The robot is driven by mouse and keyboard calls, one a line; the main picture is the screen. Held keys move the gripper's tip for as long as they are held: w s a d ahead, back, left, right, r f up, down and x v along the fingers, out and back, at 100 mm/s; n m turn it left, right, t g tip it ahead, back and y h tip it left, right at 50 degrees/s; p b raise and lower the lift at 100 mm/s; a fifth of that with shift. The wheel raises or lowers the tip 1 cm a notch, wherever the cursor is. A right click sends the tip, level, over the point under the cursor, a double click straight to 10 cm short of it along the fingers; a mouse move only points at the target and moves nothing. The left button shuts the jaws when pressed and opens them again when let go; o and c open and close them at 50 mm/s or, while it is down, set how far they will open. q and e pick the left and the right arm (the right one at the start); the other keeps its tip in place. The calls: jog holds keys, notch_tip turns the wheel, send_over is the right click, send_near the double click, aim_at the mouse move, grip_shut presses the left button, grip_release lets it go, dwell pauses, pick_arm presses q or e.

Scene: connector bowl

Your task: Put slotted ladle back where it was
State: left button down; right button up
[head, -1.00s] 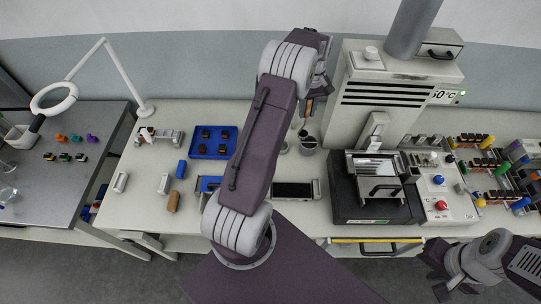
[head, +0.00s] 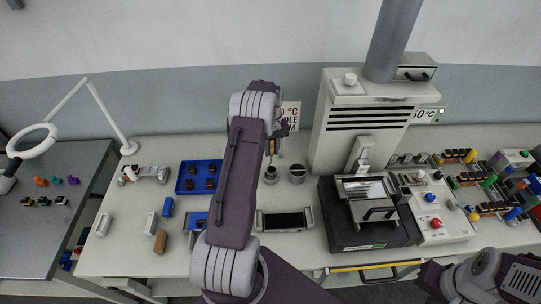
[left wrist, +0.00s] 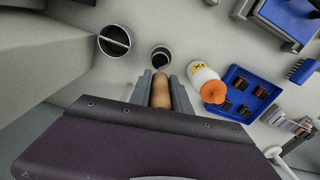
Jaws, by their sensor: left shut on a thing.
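The slotted ladle's tan handle (left wrist: 161,92) is between the fingers of my left gripper (left wrist: 160,88) in the left wrist view. The gripper is shut on it. The ladle's slotted head is hidden or too small to make out. Just beyond the handle's end is a small grey cup (left wrist: 161,57); I cannot tell whether the ladle reaches into it. In the head view my left gripper (head: 274,140) is partly behind my own arm, above the small cup (head: 270,173). My right gripper (head: 432,280) is low at the right, away from the ladle; its jaws are unclear.
A round container with a crossbar (left wrist: 114,41) stands beside the cup. A white bottle with an orange cap (left wrist: 212,91) and a blue tray (left wrist: 262,91) are on the other side. The grey oven-like unit (head: 365,115) stands close to the right of the gripper.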

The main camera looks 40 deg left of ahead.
aim_at(271, 156)
pick_arm(q)
jog(key=shift+s+a+f, duration=0.1)
jog(key=shift+a, duration=0.05)
notch_tip(271, 156, down, 4)
jog(key=shift+r+p, duration=0.15)
jog(key=shift+p, duration=0.6)
jog(key=shift+f, duration=0.3)
jog(key=c, duration=1.2)
grip_release()
jog(key=shift+r, duration=0.3)
notch_tip(271, 156, up, 11)
jog(key=b, duration=0.3)
jog(key=shift+r, duration=0.45)
